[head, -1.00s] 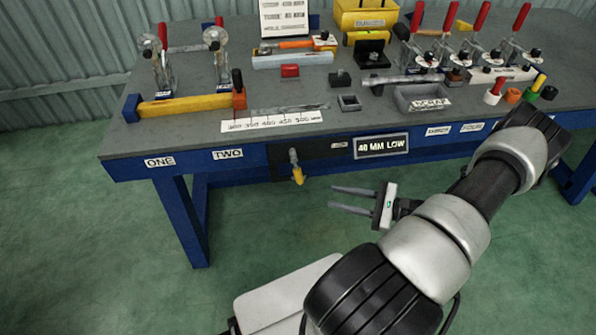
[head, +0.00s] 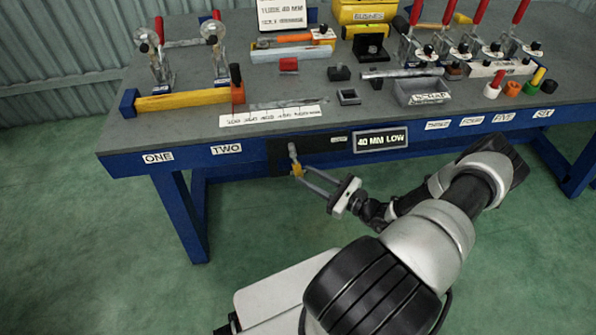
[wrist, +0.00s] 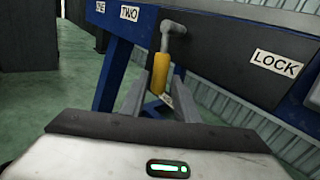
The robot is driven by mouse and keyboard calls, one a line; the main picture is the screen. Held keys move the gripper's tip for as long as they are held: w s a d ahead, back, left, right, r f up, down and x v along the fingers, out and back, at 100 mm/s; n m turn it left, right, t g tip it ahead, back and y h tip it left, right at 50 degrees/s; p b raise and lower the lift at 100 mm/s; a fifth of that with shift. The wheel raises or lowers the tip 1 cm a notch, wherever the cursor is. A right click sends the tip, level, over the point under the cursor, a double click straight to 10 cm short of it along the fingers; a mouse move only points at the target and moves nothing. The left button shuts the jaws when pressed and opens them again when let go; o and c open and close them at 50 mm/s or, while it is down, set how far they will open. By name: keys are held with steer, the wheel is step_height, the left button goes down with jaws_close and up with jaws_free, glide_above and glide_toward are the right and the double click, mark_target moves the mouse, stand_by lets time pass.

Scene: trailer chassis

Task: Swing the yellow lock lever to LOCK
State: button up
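The yellow lock lever (head: 297,169) hangs down from a grey pivot (head: 292,150) on the dark plate at the table's front edge. In the wrist view the lever (wrist: 161,72) hangs nearly straight down from its grey pivot (wrist: 174,27). A white LOCK label (wrist: 276,66) is to the right of it. My gripper (head: 302,174) is at the lever, with a fingertip overlapping it in the head view. In the wrist view my gripper's (wrist: 161,80) fingers are apart, one on each side of the lever. Whether either finger touches it I cannot tell.
The blue table front (head: 236,162) runs behind the lever, with a 40 MM LOW sign (head: 380,142) to its right. A blue table leg (head: 181,217) stands to the left. The tabletop holds clamps, a yellow bar (head: 183,101) and bins. The floor below is clear.

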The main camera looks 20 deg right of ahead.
mark_target(302, 173)
steer(key=shift+x, duration=2.25)
steer(key=shift+c, duration=0.2)
jaws_close()
